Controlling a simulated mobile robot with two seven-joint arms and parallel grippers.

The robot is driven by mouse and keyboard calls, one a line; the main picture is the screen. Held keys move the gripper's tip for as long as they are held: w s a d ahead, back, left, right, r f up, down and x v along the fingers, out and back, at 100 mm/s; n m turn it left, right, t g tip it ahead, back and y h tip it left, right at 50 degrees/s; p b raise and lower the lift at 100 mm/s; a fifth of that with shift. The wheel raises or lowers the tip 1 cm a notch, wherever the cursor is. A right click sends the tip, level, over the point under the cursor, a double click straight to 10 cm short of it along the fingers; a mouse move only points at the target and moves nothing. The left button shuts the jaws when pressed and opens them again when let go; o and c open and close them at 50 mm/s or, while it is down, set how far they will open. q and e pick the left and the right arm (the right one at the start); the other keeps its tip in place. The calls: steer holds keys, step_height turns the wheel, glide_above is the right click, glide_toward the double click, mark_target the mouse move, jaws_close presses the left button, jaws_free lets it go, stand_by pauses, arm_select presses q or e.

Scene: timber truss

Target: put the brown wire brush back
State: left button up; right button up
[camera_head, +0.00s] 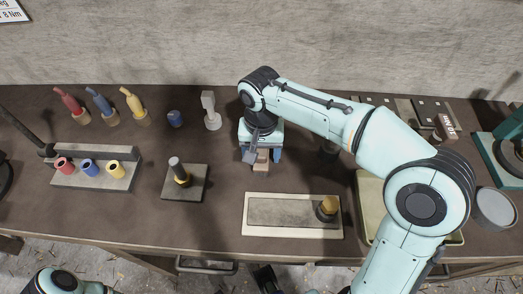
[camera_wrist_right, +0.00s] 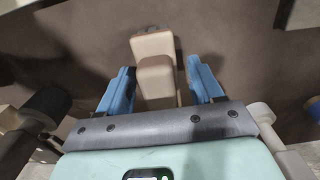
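A tan-brown block-like thing, which I take for the brown wire brush (camera_head: 262,161), lies on the dark brown table near its middle. My right gripper (camera_head: 261,154) is over it, with one blue finger on each side. In the right wrist view the brush (camera_wrist_right: 156,75) shows as a pale tan block with a raised part, between the open fingers of my right gripper (camera_wrist_right: 160,88). A gap shows between each finger and the brush. Its bristles cannot be made out. My left gripper is not in view; only part of my left arm shows at the bottom left.
A cream bin (camera_head: 366,200) is right, partly behind my arm.

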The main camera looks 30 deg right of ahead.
steer(key=shift+r, duration=0.15)
step_height(320, 180, up, 12)
steer(key=p, duration=0.3)
steer(key=shift+r, duration=0.1)
stand_by(0.6)
